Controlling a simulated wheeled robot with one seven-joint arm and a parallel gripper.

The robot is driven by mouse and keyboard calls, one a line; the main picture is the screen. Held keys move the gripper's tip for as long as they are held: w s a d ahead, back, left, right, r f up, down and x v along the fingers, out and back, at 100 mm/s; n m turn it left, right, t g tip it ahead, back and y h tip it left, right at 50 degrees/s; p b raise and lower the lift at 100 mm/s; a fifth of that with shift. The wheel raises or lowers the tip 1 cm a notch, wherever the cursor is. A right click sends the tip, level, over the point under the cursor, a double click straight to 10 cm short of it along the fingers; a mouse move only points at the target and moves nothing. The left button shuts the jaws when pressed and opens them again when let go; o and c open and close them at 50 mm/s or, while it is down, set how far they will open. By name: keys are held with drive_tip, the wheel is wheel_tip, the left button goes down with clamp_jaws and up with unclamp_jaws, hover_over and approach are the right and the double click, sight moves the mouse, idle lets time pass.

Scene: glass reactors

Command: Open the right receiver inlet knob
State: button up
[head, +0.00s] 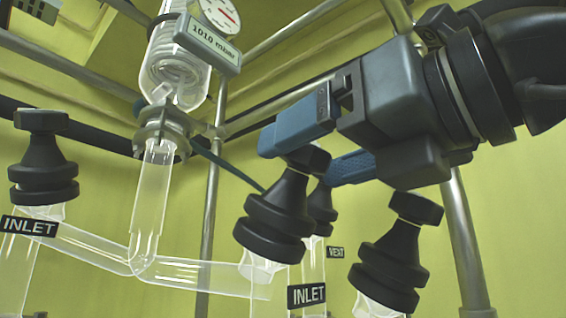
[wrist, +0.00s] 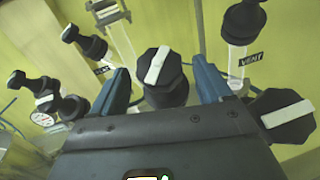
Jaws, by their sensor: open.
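The right receiver inlet knob (head: 278,208) is a black stepped knob on a glass valve, above an INLET label (head: 307,294). In the wrist view the knob (wrist: 172,88) shows its faceted top with a white bar, tilted slightly right of upright. My gripper (head: 302,154) is open, with its blue fingers around the knob's top. In the wrist view my gripper (wrist: 160,72) has one finger on each side of the knob, with gaps visible. The near finger hides part of the knob's top in the head view.
Another black knob (head: 392,262) stands close on the right. The left inlet knob (head: 43,168) is far left. Glass tubing (head: 150,205), a pressure gauge (head: 220,15) and metal posts (head: 465,245) surround the space.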

sight(297, 165)
drive_tip(key=shift+x, duration=2.15)
drive_tip(key=c, duration=1)
drive_tip(key=shift+o, duration=0.2)
drive_tip(key=shift+f+n+y, duration=0.1)
drive_tip(key=shift+n+y, duration=0.2)
